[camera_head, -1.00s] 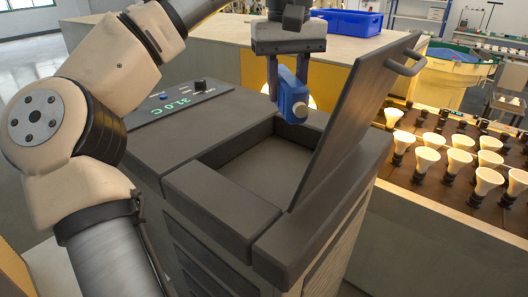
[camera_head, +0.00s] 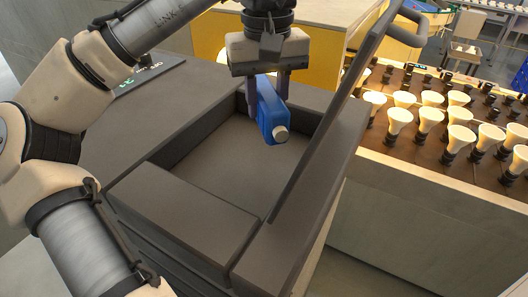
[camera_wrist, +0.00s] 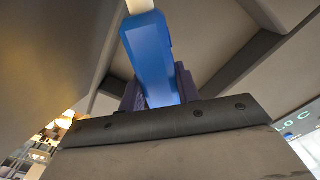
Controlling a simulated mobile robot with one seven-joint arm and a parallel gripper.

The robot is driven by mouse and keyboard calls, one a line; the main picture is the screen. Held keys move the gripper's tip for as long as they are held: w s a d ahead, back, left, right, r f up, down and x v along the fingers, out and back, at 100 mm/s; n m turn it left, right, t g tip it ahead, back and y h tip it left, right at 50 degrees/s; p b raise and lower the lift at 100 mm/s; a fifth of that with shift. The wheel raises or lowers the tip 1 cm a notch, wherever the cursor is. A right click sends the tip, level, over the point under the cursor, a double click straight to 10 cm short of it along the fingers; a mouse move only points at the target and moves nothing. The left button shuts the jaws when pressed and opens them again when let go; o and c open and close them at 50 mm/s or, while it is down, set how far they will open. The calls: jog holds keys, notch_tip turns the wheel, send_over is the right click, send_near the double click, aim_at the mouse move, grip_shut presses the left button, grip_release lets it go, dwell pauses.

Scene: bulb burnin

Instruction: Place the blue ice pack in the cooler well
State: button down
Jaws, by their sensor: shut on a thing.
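The blue ice pack (camera_head: 268,112), with a pale cap at one end, is held in my gripper (camera_head: 267,95). The gripper is shut on it, with one finger on each side. In the head view the pack hangs over the back part of the open cooler well (camera_head: 222,165); I cannot tell exactly how far it is above the floor of the well. In the wrist view the blue ice pack (camera_wrist: 150,55) stands out between the fingers of my gripper (camera_wrist: 160,88). The well looks empty.
The cooler's raised lid (camera_head: 335,110) stands open and tilted along the well's right side, close to the gripper. The dark rim (camera_head: 185,200) surrounds the well. A rack of several white bulbs (camera_head: 430,115) lies to the right, beyond the lid.

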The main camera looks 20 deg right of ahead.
notch_tip(320, 180, down, 11)
jog(key=shift+f, duration=0.15)
dwell(0.4)
jog(key=shift+f, duration=0.2)
jog(key=c, duration=1)
grip_release()
jog(key=shift+c, duration=0.2)
notch_tip(320, 180, up, 12)
jog(key=shift+r, duration=0.2)
